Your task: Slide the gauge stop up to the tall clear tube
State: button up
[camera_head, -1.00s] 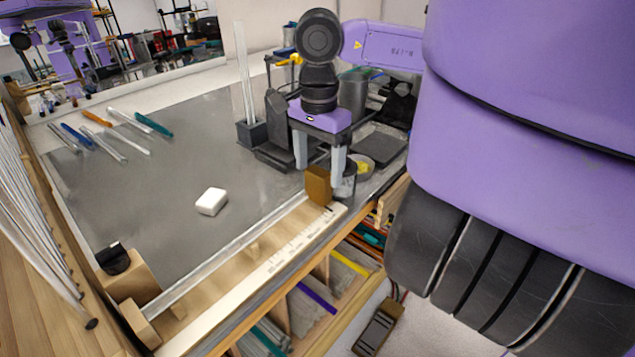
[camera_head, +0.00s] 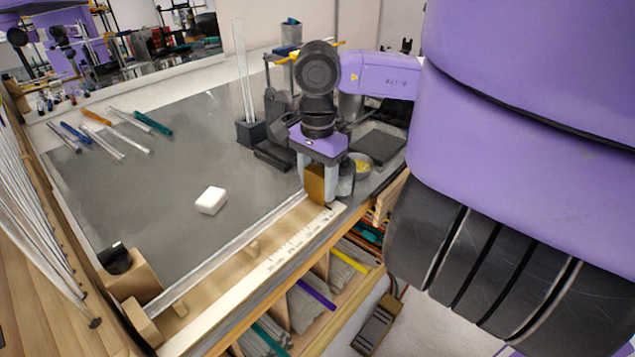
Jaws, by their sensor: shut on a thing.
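The gauge stop, a brown block (camera_head: 315,187), stands at the far right end of the pale wooden gauge with its printed scale (camera_head: 290,243). My gripper (camera_head: 318,180) is shut on the block, one finger on each side of it. A long clear tube (camera_head: 225,250) lies along the gauge, its right end close to the block; I cannot tell whether they touch. Its left end lies by the wooden end blocks (camera_head: 143,325). Another tall clear tube (camera_head: 243,75) stands upright in a dark square holder (camera_head: 250,134) behind.
A white block (camera_head: 211,200) lies on the grey mat (camera_head: 165,205). Several short rods and pens lie at the back left. A grey cup (camera_head: 346,180) and a bowl with yellow contents (camera_head: 361,165) stand close to the right of my gripper. Shelves with rods lie below the front edge.

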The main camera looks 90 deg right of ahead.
grip_shut()
jog(key=shift+w+f, duration=0.1)
jog(key=shift+w+a+f+b, duration=0.1)
jog(key=shift+w+a+b, duration=0.35)
jog(key=shift+b, duration=0.6)
jog(key=shift+w+a+b, duration=0.2)
jog(key=shift+a+b, duration=0.15)
jog(key=shift+w+a+r, duration=0.1)
jog(key=shift+a+r, duration=0.1)
jog(key=o, duration=1.4)
grip_release()
